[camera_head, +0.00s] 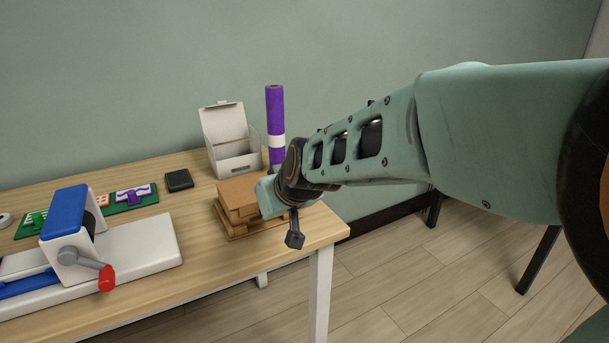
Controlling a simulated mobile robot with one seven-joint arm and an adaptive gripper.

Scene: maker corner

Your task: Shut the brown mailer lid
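A brown cardboard mailer (237,193) sits near the right corner of the wooden table. It shows as layered brown panels, and I cannot tell clearly how far its lid stands open. My arm hides its right part. My gripper (294,235) points down just right of the mailer, near the table's front edge. Its dark fingers are small and seen from the side, so their opening does not show. I cannot tell whether it touches the mailer.
Behind the mailer stand a white box (235,165) with its lid up and a purple roll (275,110). A dark square block (179,180) lies left of them. A white and blue press with a red-knobbed crank (107,278) fills the table's left front.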

